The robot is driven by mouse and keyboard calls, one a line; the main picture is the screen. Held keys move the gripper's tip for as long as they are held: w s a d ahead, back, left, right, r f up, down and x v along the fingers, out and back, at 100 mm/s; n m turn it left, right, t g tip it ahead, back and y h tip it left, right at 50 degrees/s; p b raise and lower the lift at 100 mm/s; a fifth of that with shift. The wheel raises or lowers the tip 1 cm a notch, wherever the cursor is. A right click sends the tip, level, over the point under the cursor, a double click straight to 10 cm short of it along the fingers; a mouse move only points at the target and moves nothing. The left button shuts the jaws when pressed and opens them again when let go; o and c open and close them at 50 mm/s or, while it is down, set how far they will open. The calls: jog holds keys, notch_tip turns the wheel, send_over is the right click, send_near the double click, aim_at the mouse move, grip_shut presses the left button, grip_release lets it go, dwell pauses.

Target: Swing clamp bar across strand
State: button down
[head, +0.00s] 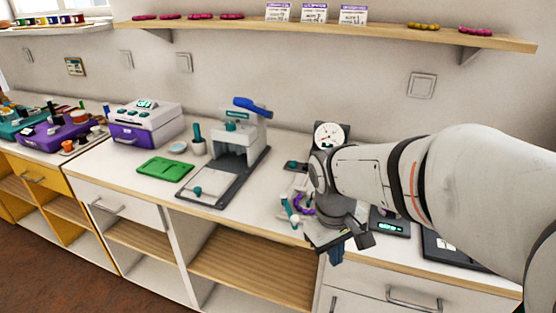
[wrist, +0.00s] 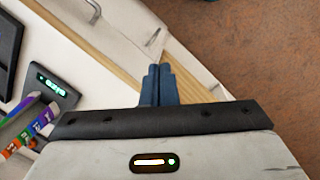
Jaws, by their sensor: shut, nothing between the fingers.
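My gripper (head: 336,254) is shut and empty, its blue fingers pointing down past the counter's front edge. In the wrist view the fingers (wrist: 157,85) are together, over the counter edge and the floor. Left of my wrist in the head view is a fixture with a round dial gauge (head: 329,136), partly hidden by my arm. A white and teal bar-like part (head: 290,209) and a purple curved piece (head: 305,205) lie at its front left. I cannot tell for sure which is the clamp bar or the strand. My gripper touches neither.
A small scale with a lit display (head: 391,227) is right of my wrist; it also shows in the wrist view (wrist: 52,88). A press with a blue lever (head: 252,106) and a green tray (head: 165,169) stand left. The counter's front edge is close.

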jog(key=w+a+r+n+h+p, duration=0.35)
jog(key=w+a+n+p, duration=0.3)
jog(key=a, duration=0.35)
jog(key=w+a+r+n+h+p, duration=0.3)
jog(key=w+a+r+n+p, duration=0.3)
jog(key=a, duration=0.5)
jog(key=n, duration=0.1)
send_near(293, 223)
notch_tip(293, 223, down, 3)
jog(key=a, duration=0.1)
jog(key=shift+t, duration=0.3)
jog(key=shift+d+f, duration=0.25)
jog(key=shift+d, duration=0.8)
jog(key=shift+d+f, duration=0.2)
jog(key=shift+d, duration=0.85)
